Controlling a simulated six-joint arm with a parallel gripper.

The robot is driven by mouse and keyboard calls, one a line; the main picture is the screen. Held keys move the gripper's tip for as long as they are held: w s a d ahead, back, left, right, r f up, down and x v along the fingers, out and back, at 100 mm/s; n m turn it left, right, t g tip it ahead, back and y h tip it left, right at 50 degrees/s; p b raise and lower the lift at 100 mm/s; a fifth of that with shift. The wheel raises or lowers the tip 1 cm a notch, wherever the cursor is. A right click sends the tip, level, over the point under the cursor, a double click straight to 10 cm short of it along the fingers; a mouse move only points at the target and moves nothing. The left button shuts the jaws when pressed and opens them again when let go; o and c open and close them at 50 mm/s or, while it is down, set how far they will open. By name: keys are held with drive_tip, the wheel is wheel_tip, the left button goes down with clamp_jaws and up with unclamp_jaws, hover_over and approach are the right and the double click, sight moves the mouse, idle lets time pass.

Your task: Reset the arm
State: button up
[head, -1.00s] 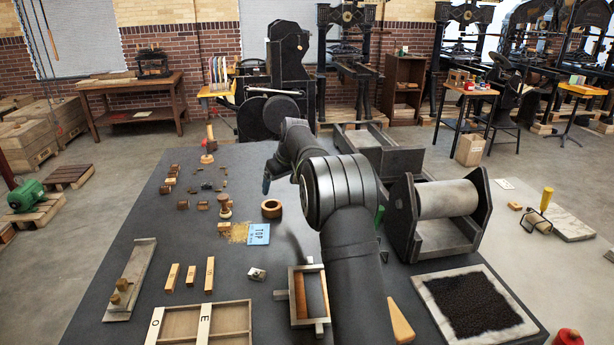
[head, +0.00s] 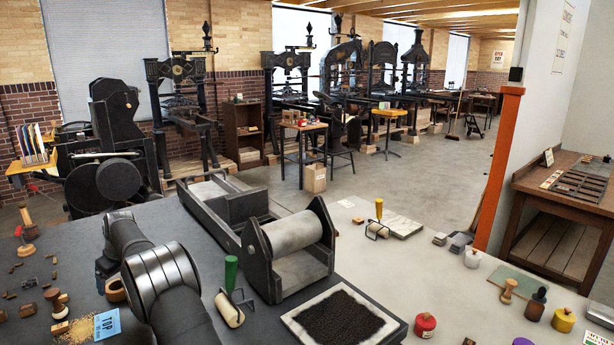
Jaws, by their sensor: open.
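My arm (head: 160,275) rises from the lower edge at the left of the head view and leans out over the dark table. Its grey links are bent, and the far end turns down behind them at the left. The fingers of my gripper are hidden behind the arm, so its jaws do not show. No object can be seen held by the arm.
A roller stand (head: 290,245), a green-handled roller (head: 230,300) and a framed black bed (head: 338,318) lie right of my arm. A blue card (head: 107,324) and a wooden ring (head: 115,289) are close on its left. Bottles and a red pot (head: 425,325) stand farther right.

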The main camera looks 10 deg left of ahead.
drive_tip(key=shift+r, duration=0.45)
drive_tip(key=shift+f, duration=0.1)
